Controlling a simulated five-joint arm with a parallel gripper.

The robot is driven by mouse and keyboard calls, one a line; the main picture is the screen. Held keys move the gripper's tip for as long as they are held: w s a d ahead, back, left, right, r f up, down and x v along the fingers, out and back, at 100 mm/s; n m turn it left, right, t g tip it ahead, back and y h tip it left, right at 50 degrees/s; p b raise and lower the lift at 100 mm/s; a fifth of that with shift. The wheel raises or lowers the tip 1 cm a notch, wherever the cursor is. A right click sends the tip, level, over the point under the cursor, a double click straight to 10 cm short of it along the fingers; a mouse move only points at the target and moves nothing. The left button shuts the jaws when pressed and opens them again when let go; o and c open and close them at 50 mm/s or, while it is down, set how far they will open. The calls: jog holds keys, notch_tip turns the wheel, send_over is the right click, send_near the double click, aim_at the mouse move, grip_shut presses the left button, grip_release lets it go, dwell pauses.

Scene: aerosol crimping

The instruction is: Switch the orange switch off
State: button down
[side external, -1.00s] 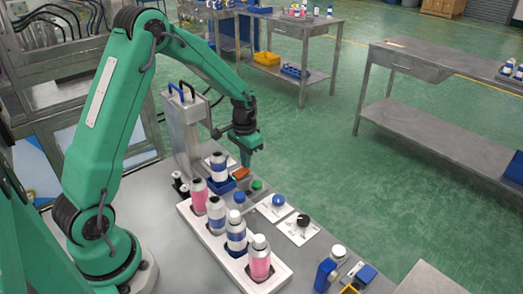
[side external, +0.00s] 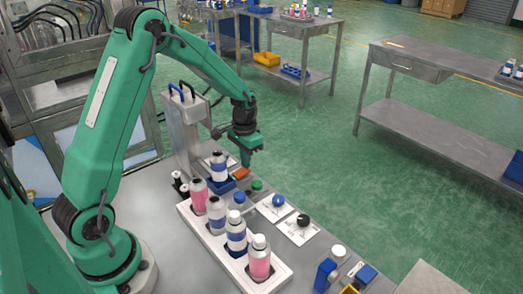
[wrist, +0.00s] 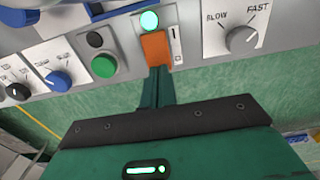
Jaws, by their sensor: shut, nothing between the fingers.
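The orange switch (wrist: 155,48) is a rocker on the grey panel in the wrist view, with I and O marks to its right. A lit green lamp (wrist: 149,21) is just above it. In the side view the orange switch (side external: 241,173) is small, below my gripper (side external: 247,162). My gripper's closed green fingers (wrist: 157,76) are empty, and their tips are at the lower edge of the switch. I cannot tell whether they touch it. Which way the rocker is tilted is also unclear.
A blue knob (wrist: 58,80) is further left, and a SLOW/FAST dial (wrist: 241,39) is to the right. A white rack (side external: 255,280) of bottles stands nearby.

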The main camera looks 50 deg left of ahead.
jog(key=shift+f, duration=0.55)
jog(key=shift+r, duration=0.15)
dwell(0.5)
jog(key=shift+r, duration=2.7)
jog(key=shift+r, duration=0.1)
notch_tip(320, 180, up, 5)
jog(key=shift+f, duration=0.1)
